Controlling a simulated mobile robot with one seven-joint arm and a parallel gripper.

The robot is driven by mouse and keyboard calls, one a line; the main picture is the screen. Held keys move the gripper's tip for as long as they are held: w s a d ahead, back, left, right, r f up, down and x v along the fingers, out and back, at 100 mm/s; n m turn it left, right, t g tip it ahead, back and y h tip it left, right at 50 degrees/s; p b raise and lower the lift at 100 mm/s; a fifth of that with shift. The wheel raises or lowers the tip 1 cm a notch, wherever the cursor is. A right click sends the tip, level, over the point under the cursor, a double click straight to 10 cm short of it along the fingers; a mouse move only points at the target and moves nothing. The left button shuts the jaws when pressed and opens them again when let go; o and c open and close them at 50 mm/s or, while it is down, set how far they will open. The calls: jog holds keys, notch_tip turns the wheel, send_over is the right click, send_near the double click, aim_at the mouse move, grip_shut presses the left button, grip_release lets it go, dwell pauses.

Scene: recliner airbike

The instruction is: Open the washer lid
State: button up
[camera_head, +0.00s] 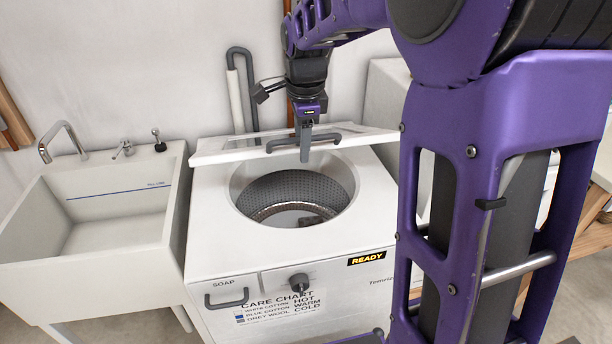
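The white washer (215,250) stands in the middle, with its round drum opening (293,197) uncovered and the perforated metal drum visible inside. The washer lid (225,152) is raised at the back of the top and appears as a thin white strip, seen nearly edge-on. A grey bar handle (328,137) runs along the lid. My gripper (305,148) points down at the middle of the handle, with a grey finger overlapping it. I cannot tell whether the finger touches the handle or whether the gripper is open or shut.
A white sink (90,215) with a tap stands close on the left. A grey pipe (238,85) runs up the wall behind. The washer front has a soap drawer handle (227,300), a knob (299,282) and a READY display (367,258). My purple arm blocks the right side.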

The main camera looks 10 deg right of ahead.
notch_tip(320, 180, down, 6)
jog(key=s+b, duration=0.1)
jog(key=s, duration=0.1)
jog(key=shift+s, duration=0.35)
notch_tip(320, 180, up, 20)
jog(key=w+p, duration=0.1)
jog(key=w, duration=0.1)
dwell(2.0)
jog(key=shift+w, duration=0.1)
jog(key=shift+c, duration=0.2)
